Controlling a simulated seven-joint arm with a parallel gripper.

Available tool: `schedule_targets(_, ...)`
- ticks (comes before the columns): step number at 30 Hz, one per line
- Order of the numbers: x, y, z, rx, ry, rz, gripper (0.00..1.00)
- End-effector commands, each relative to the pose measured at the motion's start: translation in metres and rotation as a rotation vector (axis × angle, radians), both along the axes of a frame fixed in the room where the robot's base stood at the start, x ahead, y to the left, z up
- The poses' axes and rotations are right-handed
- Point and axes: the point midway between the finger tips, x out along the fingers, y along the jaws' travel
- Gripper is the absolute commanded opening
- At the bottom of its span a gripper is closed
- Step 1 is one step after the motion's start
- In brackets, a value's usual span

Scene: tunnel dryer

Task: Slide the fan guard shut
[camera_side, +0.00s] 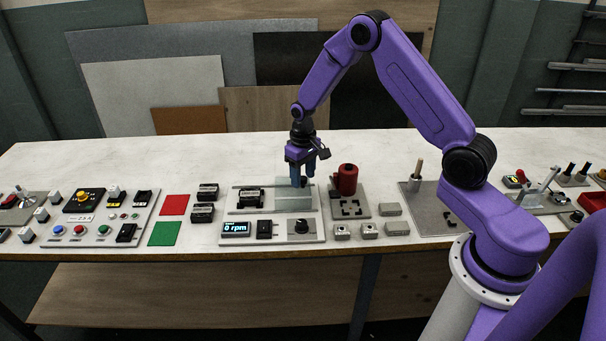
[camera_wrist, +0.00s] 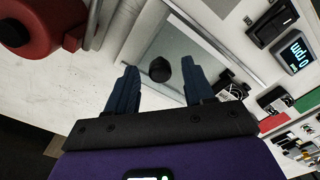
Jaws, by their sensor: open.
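The fan guard (camera_side: 292,203) is a pale translucent panel at the right end of its rails on a grey control plate. In the wrist view the guard (camera_wrist: 190,47) shows as a grey glassy sheet with a round black knob (camera_wrist: 160,69). My gripper (camera_side: 300,181) points down over the guard at its back part. In the wrist view my gripper (camera_wrist: 158,78) is open, with one blue finger on each side of the knob. Gaps show between the knob and both fingers. I cannot tell how far down the fingertips reach beside the knob.
A red canister (camera_side: 346,180) stands close to the right of the guard. A black labelled block (camera_side: 250,197) lies between the rails to the left. The bench behind is clear.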

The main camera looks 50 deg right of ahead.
Motion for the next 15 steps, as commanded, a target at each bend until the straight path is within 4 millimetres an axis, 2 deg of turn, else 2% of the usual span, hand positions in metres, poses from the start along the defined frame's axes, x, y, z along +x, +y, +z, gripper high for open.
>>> schedule_targets(8, 0.0, 0.0, -0.0012, 0.0, 0.0, 0.0, 0.53)
schedule_targets(12, 0.0, 0.0, -0.0011, 0.0, 0.0, 0.0, 0.07)
schedule_targets(13, 0.0, 0.0, -0.0011, 0.0, 0.0, 0.0, 0.0)
schedule_targets(15, 0.0, 0.0, -0.0011, 0.0, 0.0, 0.0, 0.0)
